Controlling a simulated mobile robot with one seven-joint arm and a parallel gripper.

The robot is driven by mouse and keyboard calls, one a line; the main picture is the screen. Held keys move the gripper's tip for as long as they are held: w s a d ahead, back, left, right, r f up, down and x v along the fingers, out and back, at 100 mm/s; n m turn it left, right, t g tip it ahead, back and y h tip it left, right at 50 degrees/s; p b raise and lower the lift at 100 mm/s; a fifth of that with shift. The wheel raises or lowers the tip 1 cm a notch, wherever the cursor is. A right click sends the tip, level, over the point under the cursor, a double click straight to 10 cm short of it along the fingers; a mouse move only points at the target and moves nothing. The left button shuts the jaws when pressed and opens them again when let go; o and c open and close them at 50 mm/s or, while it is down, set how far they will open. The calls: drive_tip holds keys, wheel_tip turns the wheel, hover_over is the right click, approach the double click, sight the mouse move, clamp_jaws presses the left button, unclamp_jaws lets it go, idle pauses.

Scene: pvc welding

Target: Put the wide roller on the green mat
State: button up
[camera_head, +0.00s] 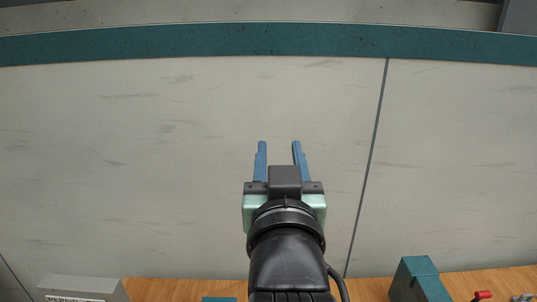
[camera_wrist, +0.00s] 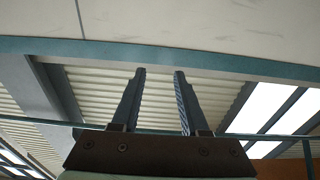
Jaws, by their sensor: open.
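My gripper (camera_head: 279,146) is raised in front of a pale wall in the head view, with its two blue fingers apart and nothing between them. It also shows in the wrist view (camera_wrist: 159,73), open and empty, pointing toward the upper wall and ceiling. No wide roller and no green mat can be made out in either view.
A wooden surface (camera_head: 180,289) runs along the bottom of the head view. The space around my gripper is free.

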drive_tip(key=s+r+t, duration=0.4)
drive_tip(key=s+r, duration=0.3)
drive_tip(key=r, duration=0.3)
drive_tip(key=s+a+r+t, duration=0.1)
drive_tip(key=s+r+t, duration=0.3)
drive_tip(key=r, duration=0.6)
drive_tip(key=s, duration=0.2)
drive_tip(key=shift+s+a+r, duration=0.3)
drive_tip(key=shift+s, duration=0.05)
